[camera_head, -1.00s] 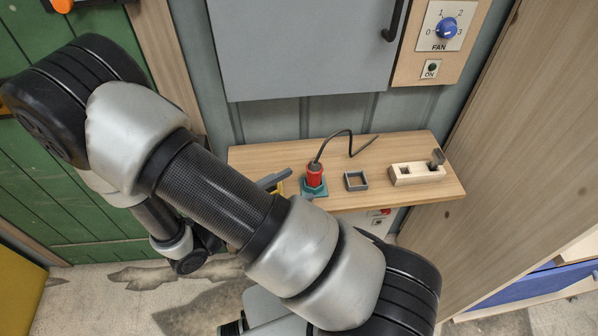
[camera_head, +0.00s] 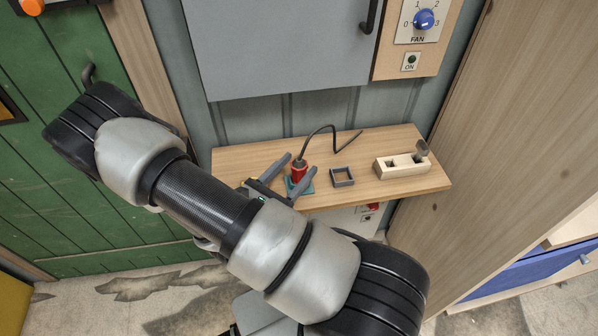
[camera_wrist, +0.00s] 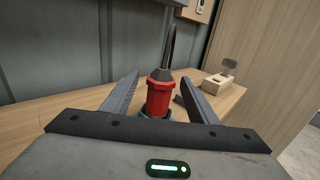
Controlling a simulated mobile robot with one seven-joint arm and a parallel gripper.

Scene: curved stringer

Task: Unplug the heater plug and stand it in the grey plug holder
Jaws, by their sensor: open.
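The red heater plug (camera_head: 299,170) stands upright in a green socket base (camera_head: 305,186) on the wooden shelf, with a dark cable rising from its top. In the wrist view the plug (camera_wrist: 159,97) stands between the two fingers. My gripper (camera_head: 297,167) is open, one finger on each side of the plug, with a visible gap on both sides. The grey plug holder (camera_head: 333,183), a small square open frame, is empty and sits on the shelf just right of the socket. In the wrist view it is mostly hidden by the right finger.
A pale wooden block with a grey lever (camera_head: 402,165) sits at the right of the shelf (camera_head: 245,158). A grey cabinet door (camera_head: 275,45) and a fan panel with a blue knob (camera_head: 424,19) are above. A wooden wall (camera_head: 500,130) closes the right side.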

